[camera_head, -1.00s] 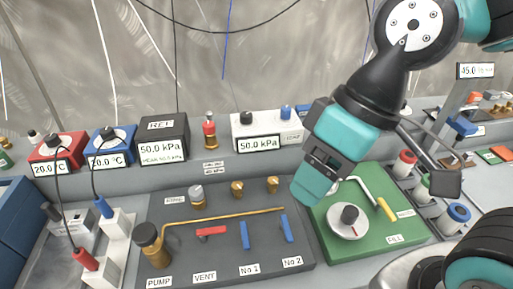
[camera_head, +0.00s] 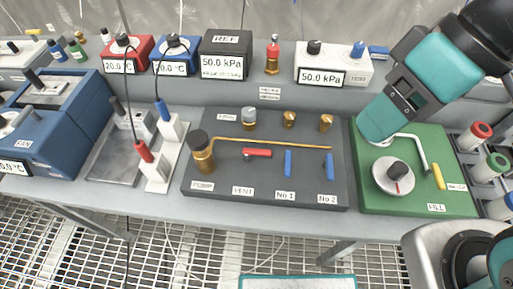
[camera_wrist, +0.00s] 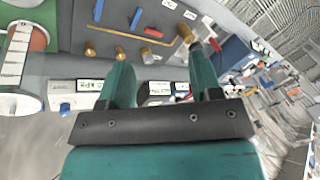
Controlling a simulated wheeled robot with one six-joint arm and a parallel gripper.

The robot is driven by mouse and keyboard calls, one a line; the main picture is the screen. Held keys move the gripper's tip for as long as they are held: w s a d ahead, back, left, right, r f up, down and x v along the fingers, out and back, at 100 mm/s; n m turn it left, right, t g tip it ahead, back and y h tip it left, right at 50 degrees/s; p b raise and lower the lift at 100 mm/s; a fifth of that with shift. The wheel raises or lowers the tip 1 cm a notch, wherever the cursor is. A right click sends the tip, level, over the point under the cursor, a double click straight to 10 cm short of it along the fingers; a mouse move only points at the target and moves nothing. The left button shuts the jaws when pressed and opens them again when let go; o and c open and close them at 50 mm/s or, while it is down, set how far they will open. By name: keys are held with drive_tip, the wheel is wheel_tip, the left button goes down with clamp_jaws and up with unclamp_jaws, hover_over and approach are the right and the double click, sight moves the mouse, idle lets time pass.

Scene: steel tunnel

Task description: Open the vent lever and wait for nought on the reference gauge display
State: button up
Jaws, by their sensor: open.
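The red vent lever (camera_head: 257,153) lies crosswise above the VENT label on the dark manifold panel (camera_head: 230,185). It also shows in the wrist view (camera_wrist: 154,33). The black reference gauge box (camera_head: 226,42), marked REF, stands on the back shelf; its display (camera_head: 221,66) reads 50.0 kPa. My gripper (camera_head: 376,128) is over the back left part of the green FILL panel, right of and apart from the vent lever. In the wrist view its two teal fingers (camera_wrist: 164,84) are spread with nothing held between them.
Blue levers No 1 (camera_head: 288,162) and No 2 (camera_head: 329,167) stand lengthwise right of the vent lever. A brass pump (camera_head: 202,152) is at the panel's left. A white gauge (camera_head: 333,63) reads 50.0 kPa.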

drive_tip(key=c, duration=0.3)
drive_tip(key=shift+w, duration=0.3)
drive_tip(key=c, duration=0.4)
drive_tip(key=shift+m+g+h, duration=0.4)
drive_tip(key=shift+m+g, duration=0.1)
drive_tip(key=shift+m, duration=0.3)
drive_tip(key=w, duration=0.2)
drive_tip(key=w+a, duration=0.1)
drive_tip(key=w, duration=0.1)
drive_tip(key=w+a, duration=0.1)
drive_tip(key=w, duration=0.1)
drive_tip(key=shift+a+f, duration=0.15)
drive_tip(key=shift+a, duration=0.05)
clamp_jaws()
drive_tip(key=w+a+f+m+g+h, duration=0.1)
drive_tip(key=w+a+f+m, duration=0.2)
drive_tip(key=w+a+f, duration=0.2)
drive_tip(key=w+a+f+m+g+h, duration=0.2)
drive_tip(key=w+a+f+m, duration=0.1)
drive_tip(key=w+f, duration=0.9)
drive_tip(key=shift+w+a+f+b, duration=0.2)
drive_tip(key=shift+a+b, duration=0.25)
drive_tip(key=shift+a, duration=0.45)
